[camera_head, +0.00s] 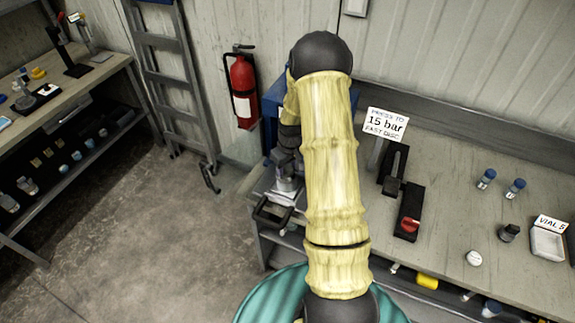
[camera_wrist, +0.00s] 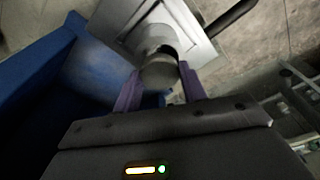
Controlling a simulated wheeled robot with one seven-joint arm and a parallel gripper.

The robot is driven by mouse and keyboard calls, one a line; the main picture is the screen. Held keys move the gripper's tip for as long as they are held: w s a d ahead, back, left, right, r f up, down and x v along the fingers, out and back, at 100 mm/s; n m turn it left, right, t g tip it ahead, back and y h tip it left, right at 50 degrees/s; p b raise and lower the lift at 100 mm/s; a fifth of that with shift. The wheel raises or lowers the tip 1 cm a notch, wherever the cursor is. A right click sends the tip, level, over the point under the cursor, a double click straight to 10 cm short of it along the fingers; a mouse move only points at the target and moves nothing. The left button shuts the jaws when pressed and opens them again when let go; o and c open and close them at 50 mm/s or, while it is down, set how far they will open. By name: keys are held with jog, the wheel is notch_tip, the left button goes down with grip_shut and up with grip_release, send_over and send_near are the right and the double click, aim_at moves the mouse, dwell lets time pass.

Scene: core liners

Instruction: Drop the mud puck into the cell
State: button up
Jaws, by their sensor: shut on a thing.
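In the wrist view my gripper (camera_wrist: 160,78) has its two purple fingers shut on a dark grey, round piece, which I take to be the mud puck (camera_wrist: 159,72). Just beyond the puck is a pale metal square plate with a round fitting (camera_wrist: 150,38), apparently the cell. The puck overlaps this fitting in the picture; I cannot tell whether they touch. In the head view the metal cell (camera_head: 287,183) is at the left end of the bench, below my dark wrist. My arm hides most of this area, and the puck does not show there.
A blue frame (camera_wrist: 45,75) stands close on the left in the wrist view. A red fire extinguisher (camera_head: 243,88) hangs on the wall. The bench (camera_head: 455,200) bears a black device with a red knob (camera_head: 409,225), a "15 bar" sign (camera_head: 385,124), blue-capped vials and a tray (camera_head: 547,243).

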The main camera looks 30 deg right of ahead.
jog(key=shift+f, duration=0.4)
jog(key=o, duration=1.1)
jog(key=shift+c, duration=0.2)
notch_tip(320, 180, up, 17)
jog(key=s+b, duration=0.2)
jog(key=b, duration=0.3)
jog(key=shift+d+r, duration=0.15)
